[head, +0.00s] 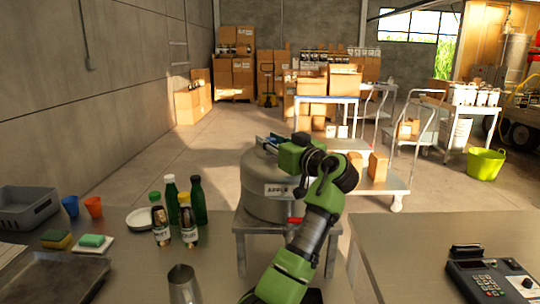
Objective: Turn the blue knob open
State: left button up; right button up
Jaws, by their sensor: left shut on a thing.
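A grey steel tank (258,196) with an "APPLE" label stands on a metal stand behind the table gap. My left arm, green and black, reaches up over its right side. My left gripper (268,143) is at the top of the tank, shut on the blue knob (274,137), of which only a small blue patch shows. The gripper and wrist hide most of the knob, so how far it is turned cannot be told. A red part (295,221) shows low on the tank's front, partly behind my arm. My right gripper is not in view.
The right table (420,235) holds a payment terminal (492,282). A cart with boxes stands behind the tank.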

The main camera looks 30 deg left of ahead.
pick_arm(q)
jog(key=shift+n+g+y+b, duration=0.5)
jog(key=shift+n+g+b, duration=0.4)
jog(key=shift+g, duration=0.6)
jog(key=shift+r, duration=0.1)
jog(key=o, duration=1.1)
jog(key=shift+a, duration=0.1)
